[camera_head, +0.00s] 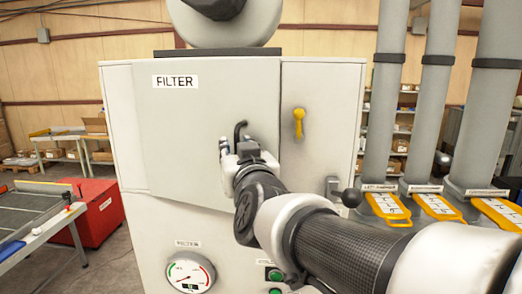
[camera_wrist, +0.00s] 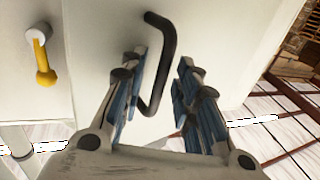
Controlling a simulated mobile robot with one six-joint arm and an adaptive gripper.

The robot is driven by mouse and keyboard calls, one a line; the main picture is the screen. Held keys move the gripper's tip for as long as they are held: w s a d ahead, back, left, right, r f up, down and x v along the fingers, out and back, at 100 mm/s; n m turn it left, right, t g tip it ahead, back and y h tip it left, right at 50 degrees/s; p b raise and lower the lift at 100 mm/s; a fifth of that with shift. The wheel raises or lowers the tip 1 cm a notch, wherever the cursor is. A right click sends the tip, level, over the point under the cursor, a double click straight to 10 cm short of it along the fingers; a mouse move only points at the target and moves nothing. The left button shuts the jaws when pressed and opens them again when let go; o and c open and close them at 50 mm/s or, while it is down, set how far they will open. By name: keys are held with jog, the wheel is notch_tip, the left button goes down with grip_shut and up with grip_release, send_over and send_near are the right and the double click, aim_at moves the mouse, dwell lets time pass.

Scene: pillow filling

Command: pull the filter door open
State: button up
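The filter door (camera_head: 180,130) is a grey panel labelled FILTER on the front of a pale cabinet. I cannot tell whether it is flush or slightly ajar. Its dark bent handle (camera_head: 239,131) stands out near the door's right side. In the wrist view the handle (camera_wrist: 168,45) reaches down between my fingers. My gripper (camera_head: 238,150) is at the handle, and in the wrist view its blue-padded fingers (camera_wrist: 168,90) are spread on either side of it. Space shows between the handle and the right finger. A yellow latch (camera_head: 299,122) hangs downward right of the door; it also shows in the wrist view (camera_wrist: 42,62).
A gauge (camera_head: 188,273) and green buttons (camera_head: 274,275) sit below the door. A black-knobbed lever (camera_head: 350,197) and grey pipes with yellow gates (camera_head: 388,206) stand right.

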jog(key=shift+w, duration=0.1)
grip_shut()
dwell(0.4)
dwell(0.4)
